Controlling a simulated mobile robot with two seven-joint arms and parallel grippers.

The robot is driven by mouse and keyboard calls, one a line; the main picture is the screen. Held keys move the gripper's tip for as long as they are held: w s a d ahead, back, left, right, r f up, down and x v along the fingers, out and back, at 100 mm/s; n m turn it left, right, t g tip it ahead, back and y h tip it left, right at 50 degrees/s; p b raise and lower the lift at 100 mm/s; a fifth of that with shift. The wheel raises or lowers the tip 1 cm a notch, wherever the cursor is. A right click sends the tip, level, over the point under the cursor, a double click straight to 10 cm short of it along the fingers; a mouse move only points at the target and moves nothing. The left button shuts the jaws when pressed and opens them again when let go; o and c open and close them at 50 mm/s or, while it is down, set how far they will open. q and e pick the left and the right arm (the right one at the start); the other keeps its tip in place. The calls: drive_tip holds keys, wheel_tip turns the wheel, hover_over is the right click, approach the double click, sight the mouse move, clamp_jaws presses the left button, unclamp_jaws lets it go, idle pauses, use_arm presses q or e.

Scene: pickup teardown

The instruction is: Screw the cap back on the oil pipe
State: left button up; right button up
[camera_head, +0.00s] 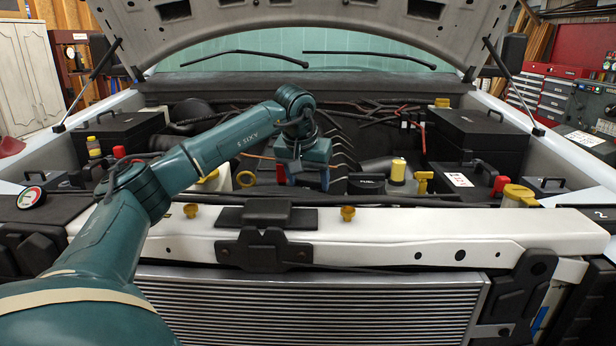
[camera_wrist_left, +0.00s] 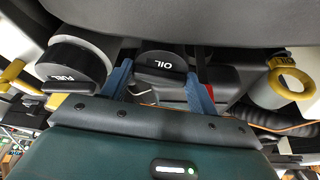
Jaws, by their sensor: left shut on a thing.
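My left gripper (camera_head: 304,185) points down into the engine bay, behind the white front crossbar. In the left wrist view its two blue fingers stand on either side of the black oil cap (camera_wrist_left: 162,68), marked "OIL", and are shut on it. The cap's lower side and the oil pipe's mouth are hidden, so I cannot tell whether the cap is seated on the pipe or turned tight. In the head view my gripper covers most of the cap. My right gripper is in neither view.
A black fuel cap (camera_head: 367,183) sits close to the right of my gripper; it also shows in the wrist view (camera_wrist_left: 75,68). A yellow-topped reservoir (camera_head: 398,171) stands further right. The raised hood (camera_head: 290,15) hangs above.

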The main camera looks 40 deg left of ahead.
use_arm(q)
drive_tip(key=o, duration=1.2)
drive_tip(key=shift+d, duration=0.1)
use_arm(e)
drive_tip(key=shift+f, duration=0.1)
use_arm(q)
drive_tip(key=shift+v, duration=0.75)
drive_tip(key=b+v, duration=0.1)
drive_tip(key=v, duration=1)
drive_tip(key=shift+r, duration=0.35)
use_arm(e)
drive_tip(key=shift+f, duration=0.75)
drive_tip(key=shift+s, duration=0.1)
